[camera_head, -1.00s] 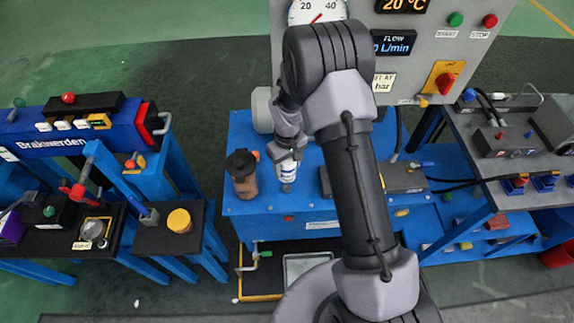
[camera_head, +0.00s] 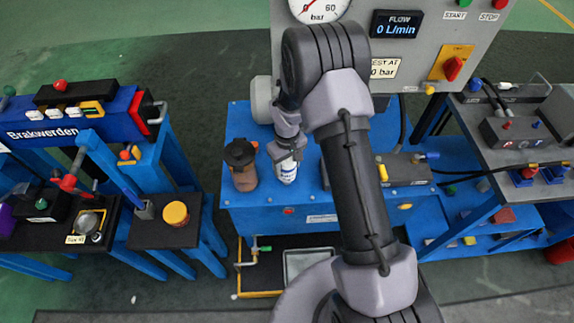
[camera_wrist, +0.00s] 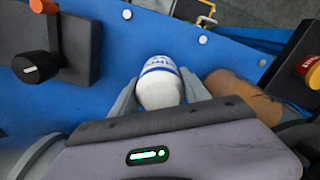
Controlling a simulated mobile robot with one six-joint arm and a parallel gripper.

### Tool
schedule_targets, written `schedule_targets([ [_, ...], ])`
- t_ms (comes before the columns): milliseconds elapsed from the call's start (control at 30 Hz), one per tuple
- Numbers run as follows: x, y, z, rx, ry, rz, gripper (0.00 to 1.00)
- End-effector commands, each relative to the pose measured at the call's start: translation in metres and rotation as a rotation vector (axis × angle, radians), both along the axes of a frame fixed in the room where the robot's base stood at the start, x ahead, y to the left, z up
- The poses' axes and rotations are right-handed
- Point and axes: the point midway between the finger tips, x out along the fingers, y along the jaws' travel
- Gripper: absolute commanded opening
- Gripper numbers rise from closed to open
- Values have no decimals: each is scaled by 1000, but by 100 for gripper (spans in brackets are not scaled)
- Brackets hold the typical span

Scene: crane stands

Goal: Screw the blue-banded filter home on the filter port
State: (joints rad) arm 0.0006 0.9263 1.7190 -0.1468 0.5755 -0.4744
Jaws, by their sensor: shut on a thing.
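The blue-banded filter (camera_head: 286,171) is a white cylinder with a blue band, held roughly upright by my gripper (camera_head: 287,152) over the front left of the blue bench. In the wrist view the filter (camera_wrist: 159,84) sits between both grey fingers of my gripper (camera_wrist: 165,92), its rounded white end toward the camera. My gripper is shut on it. The filter port is not clearly seen, and I cannot tell whether the filter touches it.
A brown canister with a black cap (camera_head: 242,165) stands close left of the filter. The blue bench (camera_head: 310,198) carries a grey block (camera_head: 402,168) on the right. A gauge panel (camera_head: 420,62) rises behind. A side stand with a yellow knob (camera_head: 176,213) is at left.

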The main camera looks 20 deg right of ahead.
Motion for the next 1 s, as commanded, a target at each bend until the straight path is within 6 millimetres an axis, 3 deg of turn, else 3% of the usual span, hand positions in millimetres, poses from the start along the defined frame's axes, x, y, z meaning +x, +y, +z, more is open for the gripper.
schedule_targets([
  [833,0,0,-17,0,-1,-6,9],
  [1000,1,0,-21,0,-3,-298,9],
])
